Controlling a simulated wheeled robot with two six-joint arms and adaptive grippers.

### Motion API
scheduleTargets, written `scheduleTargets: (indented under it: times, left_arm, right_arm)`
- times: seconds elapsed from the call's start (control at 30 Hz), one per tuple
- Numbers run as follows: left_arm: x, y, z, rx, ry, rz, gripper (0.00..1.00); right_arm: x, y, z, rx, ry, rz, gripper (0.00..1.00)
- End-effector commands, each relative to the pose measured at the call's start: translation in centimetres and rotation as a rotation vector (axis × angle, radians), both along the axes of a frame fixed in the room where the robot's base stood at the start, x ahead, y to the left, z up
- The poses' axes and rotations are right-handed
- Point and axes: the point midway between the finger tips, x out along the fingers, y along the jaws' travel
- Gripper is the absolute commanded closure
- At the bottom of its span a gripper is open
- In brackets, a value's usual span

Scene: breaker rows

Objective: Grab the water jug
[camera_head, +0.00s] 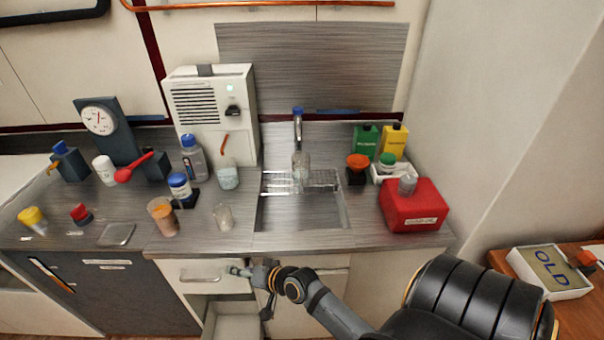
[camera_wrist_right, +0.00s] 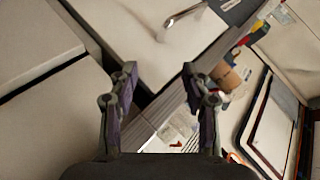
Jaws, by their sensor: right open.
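No vessel is plainly marked as the water jug. Possible ones on the counter are a grey translucent bottle with a blue cap (camera_head: 194,163), a clear vessel with an orange-red stick or handle (camera_head: 228,178), and a clear vessel (camera_head: 300,168) under the tap at the sink. My right gripper (camera_head: 238,270) is in front of the cabinet fronts, below the counter edge and apart from all of these. In the right wrist view its two fingers (camera_wrist_right: 159,73) are spread with nothing held between them. My left gripper is not in view.
An empty glass (camera_head: 223,217) and a cup with orange-brown contents (camera_head: 164,217) stand near the counter's front. A red box (camera_head: 413,206) is right of the sink (camera_head: 300,212). A drawer or compartment (camera_head: 232,325) stands open below my right gripper.

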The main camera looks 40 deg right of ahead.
Motion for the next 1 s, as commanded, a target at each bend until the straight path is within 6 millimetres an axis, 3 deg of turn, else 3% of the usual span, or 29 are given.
scheduleTargets:
  times: [0.03,0.1,0.27,0.37,0.5,0.6,0.73,0.83,1.0]
  left_arm:
    - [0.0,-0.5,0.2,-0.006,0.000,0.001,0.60]
    - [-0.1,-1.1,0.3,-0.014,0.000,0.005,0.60]
    - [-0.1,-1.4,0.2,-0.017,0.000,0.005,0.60]
    - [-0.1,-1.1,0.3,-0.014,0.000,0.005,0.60]
    - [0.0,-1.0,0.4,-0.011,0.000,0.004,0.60]
    - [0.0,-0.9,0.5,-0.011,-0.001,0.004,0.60]
    - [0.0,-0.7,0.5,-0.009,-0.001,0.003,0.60]
    - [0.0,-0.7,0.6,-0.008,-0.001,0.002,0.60]
    - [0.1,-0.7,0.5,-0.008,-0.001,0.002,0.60]
  right_arm:
    - [0.3,0.7,3.0,0.036,-0.037,0.008,0.52]
    - [0.6,1.8,7.0,0.092,-0.086,0.023,0.52]
    - [4.5,0.1,12.6,0.458,-0.262,-0.151,0.52]
    - [6.5,-2.7,16.5,0.743,-0.381,-0.288,0.52]
    - [8.3,-9.4,20.8,1.216,-0.561,-0.526,0.52]
    - [8.4,-15.7,21.7,1.586,-0.701,-0.734,0.52]
    - [7.2,-22.1,19.7,1.973,-0.863,-0.994,0.52]
    - [6.3,-24.4,17.9,2.131,-0.943,-1.124,0.52]
    - [5.6,-25.3,16.7,2.204,-0.987,-1.196,0.52]
